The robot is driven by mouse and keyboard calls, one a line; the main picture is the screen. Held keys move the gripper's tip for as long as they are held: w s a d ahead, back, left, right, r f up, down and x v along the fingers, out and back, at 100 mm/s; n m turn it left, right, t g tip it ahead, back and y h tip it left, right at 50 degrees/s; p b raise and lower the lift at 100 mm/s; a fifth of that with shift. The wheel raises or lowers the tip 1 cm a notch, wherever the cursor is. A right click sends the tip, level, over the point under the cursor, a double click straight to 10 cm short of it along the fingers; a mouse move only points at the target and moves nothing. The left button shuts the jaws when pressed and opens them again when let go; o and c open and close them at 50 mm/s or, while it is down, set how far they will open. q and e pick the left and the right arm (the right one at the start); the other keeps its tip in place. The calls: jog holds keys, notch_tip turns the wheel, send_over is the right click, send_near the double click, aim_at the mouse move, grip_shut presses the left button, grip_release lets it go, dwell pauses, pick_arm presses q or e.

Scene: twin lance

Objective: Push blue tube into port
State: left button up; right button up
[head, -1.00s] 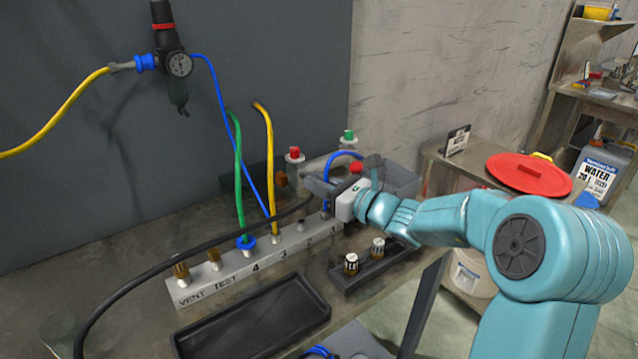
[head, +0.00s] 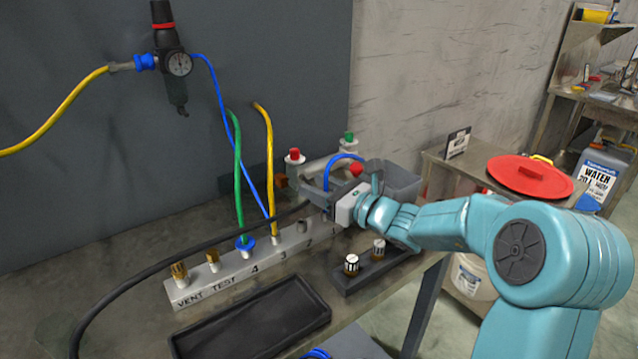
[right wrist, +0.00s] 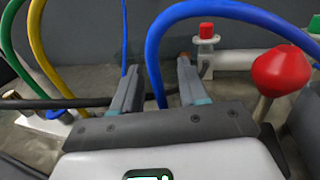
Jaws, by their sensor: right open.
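The short blue tube (head: 343,157) arches up over my right gripper (head: 350,178) at the far right end of the labelled port block (head: 235,268). In the right wrist view the blue tube (right wrist: 153,72) runs down between the two fingers of the right gripper (right wrist: 160,85). The fingers stand apart, with gaps beside the tube. The tube's lower end is hidden behind the gripper body and finger, so I cannot tell how deep it sits in the port near label 1. My left gripper is not in view.
Green (head: 238,185) and yellow (head: 268,165) tubes stand in other ports. A black hose (head: 130,287) crosses in front of the wall. A red knob (right wrist: 281,70) is right of the gripper. A black tray (head: 250,318) and a small rack with caps (head: 375,268) lie in front.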

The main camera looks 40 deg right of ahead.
notch_tip(320, 180, up, 20)
jog(key=p, duration=0.5)
jog(key=shift+p, duration=0.35)
jog(key=shift+s, duration=0.1)
